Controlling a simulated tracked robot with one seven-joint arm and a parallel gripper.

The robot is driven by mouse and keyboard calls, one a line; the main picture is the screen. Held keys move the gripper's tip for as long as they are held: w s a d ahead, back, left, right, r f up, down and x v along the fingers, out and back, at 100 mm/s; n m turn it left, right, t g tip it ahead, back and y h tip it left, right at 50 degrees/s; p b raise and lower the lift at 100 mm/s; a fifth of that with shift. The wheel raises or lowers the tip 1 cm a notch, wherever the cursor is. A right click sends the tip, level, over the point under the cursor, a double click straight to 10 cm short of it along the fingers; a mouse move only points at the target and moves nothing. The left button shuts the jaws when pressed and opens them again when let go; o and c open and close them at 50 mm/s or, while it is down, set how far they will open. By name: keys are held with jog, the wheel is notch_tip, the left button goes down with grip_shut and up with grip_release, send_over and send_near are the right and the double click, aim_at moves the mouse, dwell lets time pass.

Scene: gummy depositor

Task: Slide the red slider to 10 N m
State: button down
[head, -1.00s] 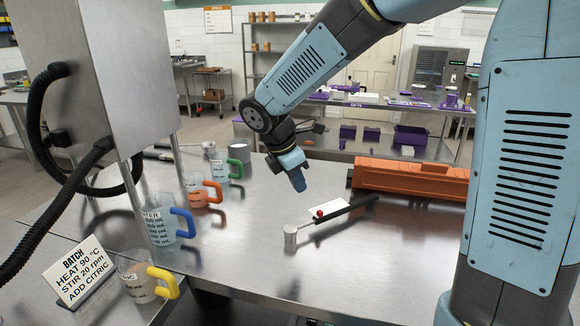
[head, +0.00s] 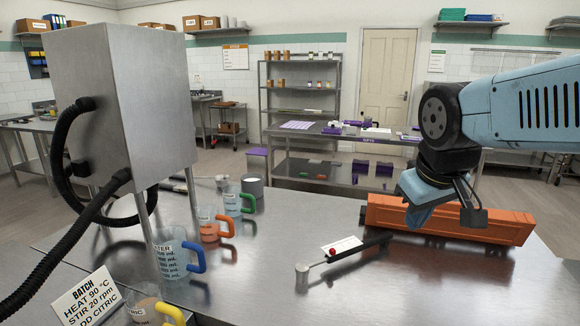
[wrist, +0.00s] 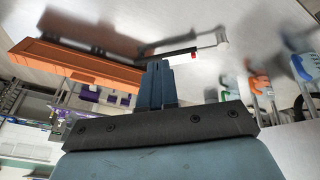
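The red slider (head: 332,252) is a small red knob on a slim bar tool lying on the steel table. A white card (head: 342,246) lies behind it; its marks are too small to read. The tool has a black handle (head: 364,245) on the right and a metal cylinder end (head: 302,272) on the left. In the wrist view the red slider (wrist: 194,55) shows near the cylinder end (wrist: 222,40). My gripper (head: 412,222) is right of the tool, above the table by the orange case. In the wrist view its fingers (wrist: 158,64) look closed together and empty.
A long orange case (head: 455,220) lies behind and right of the tool. Jugs with blue (head: 196,256), orange (head: 228,226) and green handles stand left, beside a metal cabinet (head: 125,95). A batch sign (head: 88,297) stands front left. The table's front middle is clear.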

jog(key=w+a+f+n+g+h, duration=0.1)
jog(key=w+a+f+n+g, duration=0.15)
jog(key=w+a+n, duration=0.6)
jog(key=n+h, duration=0.2)
jog(key=n, duration=1)
send_near(333, 252)
jog(key=s+a+r, duration=0.2)
jog(key=a, duration=0.4)
jog(key=shift+m, duration=0.25)
jog(key=x, duration=0.9)
jog(key=shift+s+d+f, duration=0.1)
jog(key=shift+d+f, duration=0.05)
jog(key=shift+f, duration=0.2)
jog(key=shift+w+d+r, duration=0.1)
jog(key=shift+w+d, duration=0.15)
jog(key=shift+d, duration=0.3)
jog(key=shift+w+d+r, duration=0.1)
jog(key=shift+w+d, duration=0.2)
jog(key=shift+d, duration=0.2)
jog(key=shift+w+d, duration=0.4)
jog(key=shift+d, duration=0.25)
